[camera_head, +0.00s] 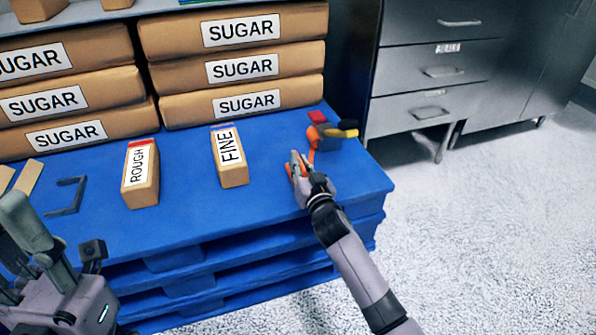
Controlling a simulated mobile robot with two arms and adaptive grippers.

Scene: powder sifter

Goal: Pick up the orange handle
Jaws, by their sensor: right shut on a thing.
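The orange handle (312,136) stands near the right end of the blue pallet, and part of it is hidden by my gripper. My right gripper (299,164) is shut on the orange handle, low over the pallet top. A red piece (323,124) and a yellow and black piece (343,129) lie behind the handle; I cannot tell whether they touch it. My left gripper (32,228) is at the lower left edge, in front of the pallet and far from the handle. Its fingers are partly cut off, so its opening is unclear.
The blue pallet (275,185) carries stacked sugar bags (290,60), a ROUGH block (145,190) and a FINE block (233,175). A dark bracket (68,200) lies at left. Grey drawer cabinets (435,45) stand behind right. The floor (480,240) at right is clear.

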